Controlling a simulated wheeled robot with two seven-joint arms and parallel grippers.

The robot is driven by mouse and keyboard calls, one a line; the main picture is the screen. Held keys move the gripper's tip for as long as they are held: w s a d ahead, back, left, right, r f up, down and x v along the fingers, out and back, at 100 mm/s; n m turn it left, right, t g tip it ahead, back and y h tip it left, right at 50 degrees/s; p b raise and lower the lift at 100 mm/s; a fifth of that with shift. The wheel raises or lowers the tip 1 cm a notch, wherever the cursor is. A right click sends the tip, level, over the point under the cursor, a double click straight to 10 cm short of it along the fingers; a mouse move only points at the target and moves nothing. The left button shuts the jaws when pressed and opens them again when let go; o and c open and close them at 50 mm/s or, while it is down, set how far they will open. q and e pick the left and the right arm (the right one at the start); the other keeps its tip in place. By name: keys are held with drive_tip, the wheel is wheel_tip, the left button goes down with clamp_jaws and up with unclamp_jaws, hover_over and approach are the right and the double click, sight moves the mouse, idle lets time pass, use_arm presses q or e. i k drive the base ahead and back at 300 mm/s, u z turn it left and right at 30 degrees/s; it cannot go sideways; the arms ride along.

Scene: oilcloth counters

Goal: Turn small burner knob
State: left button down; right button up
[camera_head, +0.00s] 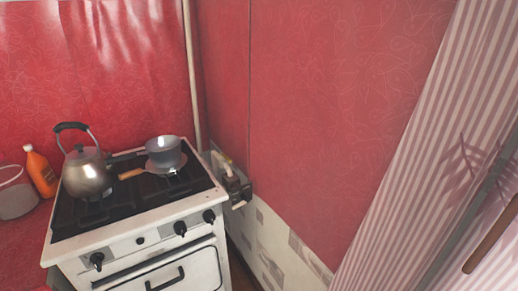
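A white stove (125,230) with a dark hob stands at the left in the head view. Its front panel bears black knobs: a left one (97,261), a right-middle one (180,228) and a far-right one (209,216). A small dark button or knob (140,241) sits between the left and right-middle ones. I cannot tell which knob belongs to the small burner. Neither of my grippers is in view.
A metal kettle (87,175) and a grey pot (163,152) stand on the hob, with a wooden-handled utensil (132,174) by the pot. An orange bottle (41,172) and a pale pot (15,194) are at the left. A striped curtain (420,150) hangs at the right.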

sight(208, 216)
drive_tip(key=k, duration=1.1)
drive_tip(key=z, duration=0.55)
drive_tip(key=i, duration=0.7)
drive_tip(key=z, duration=0.05)
